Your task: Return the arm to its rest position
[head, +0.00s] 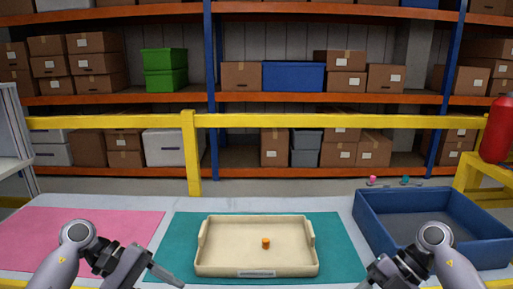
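My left arm comes in at the lower left, and its gripper (166,275) points right, over the front of the table near the teal mat. My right arm comes in at the lower right, and its gripper (366,281) is partly cut off by the bottom edge, in front of the blue bin. I see nothing held in either gripper, but the fingers are too small and side-on to tell open from shut. A beige tray (215,262) lies between them on the teal mat (345,238), with a small orange cylinder (266,243) inside it.
A pink mat (60,232) lies at the left and a blue bin (378,222) at the right. Small pink (373,180) and teal (405,180) items show behind the bin. A yellow rail (330,121) and stocked shelves stand behind; a red cylinder (497,135) is far right.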

